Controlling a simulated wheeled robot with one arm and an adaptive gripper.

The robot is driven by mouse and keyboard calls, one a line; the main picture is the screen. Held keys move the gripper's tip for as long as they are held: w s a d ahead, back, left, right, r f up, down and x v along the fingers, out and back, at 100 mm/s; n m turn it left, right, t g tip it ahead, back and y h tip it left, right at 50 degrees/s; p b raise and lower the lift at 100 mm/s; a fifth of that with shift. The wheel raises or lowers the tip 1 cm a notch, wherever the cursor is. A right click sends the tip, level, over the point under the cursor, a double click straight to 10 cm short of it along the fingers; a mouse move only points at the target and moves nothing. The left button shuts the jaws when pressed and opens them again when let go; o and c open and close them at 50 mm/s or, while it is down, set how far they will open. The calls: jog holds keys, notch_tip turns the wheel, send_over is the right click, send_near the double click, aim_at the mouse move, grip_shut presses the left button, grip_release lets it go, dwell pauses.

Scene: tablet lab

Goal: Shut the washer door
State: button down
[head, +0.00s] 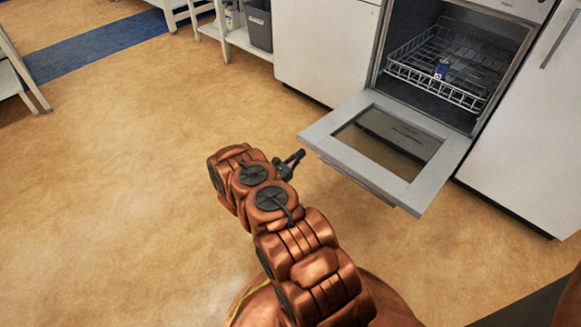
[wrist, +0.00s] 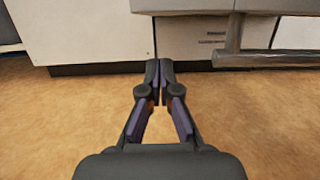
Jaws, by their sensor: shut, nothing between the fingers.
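The washer (head: 509,10) stands at the upper right in the head view. Its door (head: 446,165) is hinged at the bottom and hangs folded down and open, about level, with a dark window in it. My gripper (head: 301,153) is shut and empty, just left of the door's front left corner, apart from it as far as I can see. In the wrist view my gripper (wrist: 159,64) has its fingertips together. The door's edge and bar handle (wrist: 245,58) show at the upper right there, to the right of the fingers.
White cabinets (head: 325,50) stand on both sides. A grey bin (head: 258,25) sits on a low shelf at the back. The tan floor (head: 110,190) is clear to the left.

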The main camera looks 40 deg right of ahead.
jog(key=shift+r+b, duration=0.75)
jog(key=shift+r, duration=1.2)
jog(key=shift+r, duration=0.1)
